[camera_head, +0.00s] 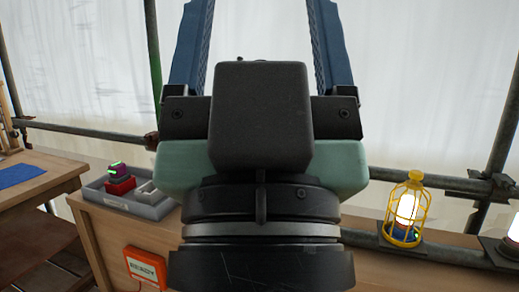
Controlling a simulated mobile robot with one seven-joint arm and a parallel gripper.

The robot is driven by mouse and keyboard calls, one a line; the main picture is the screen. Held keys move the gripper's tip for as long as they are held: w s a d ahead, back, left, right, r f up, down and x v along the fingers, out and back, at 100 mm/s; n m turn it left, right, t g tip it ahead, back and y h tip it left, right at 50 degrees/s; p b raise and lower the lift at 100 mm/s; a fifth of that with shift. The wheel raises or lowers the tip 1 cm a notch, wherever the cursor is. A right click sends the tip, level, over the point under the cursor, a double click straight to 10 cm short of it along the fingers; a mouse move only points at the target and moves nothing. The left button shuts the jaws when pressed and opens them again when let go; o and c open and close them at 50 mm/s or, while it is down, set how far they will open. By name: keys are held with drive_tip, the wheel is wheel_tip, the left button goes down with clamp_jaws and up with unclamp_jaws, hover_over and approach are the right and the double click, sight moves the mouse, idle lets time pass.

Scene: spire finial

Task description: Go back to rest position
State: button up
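My gripper (260,45) fills the middle of the head view, seen from behind with its wrist toward me. Its two blue fingers point up and stand wide apart. Only the white sheeting shows between them, so it is open and holds nothing that I can see. The fingertips run past the top edge of the view. The gripper body hides the middle of the wooden bench (215,245) behind it.
A grey tray (118,202) with a red block and a purple item with green lights sits left on the bench. A yellow caged lamp (405,212) stands right. An orange box (144,267) is on the bench front. A table with a blue cloth (18,175) stands far left. Metal poles cross behind.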

wheel_tip(320, 180, up, 19)
drive_tip(key=p, duration=1.6)
drive_tip(key=shift+r+p, duration=0.15)
drive_tip(key=shift+p, duration=0.25)
drive_tip(key=shift+w+a, duration=0.1)
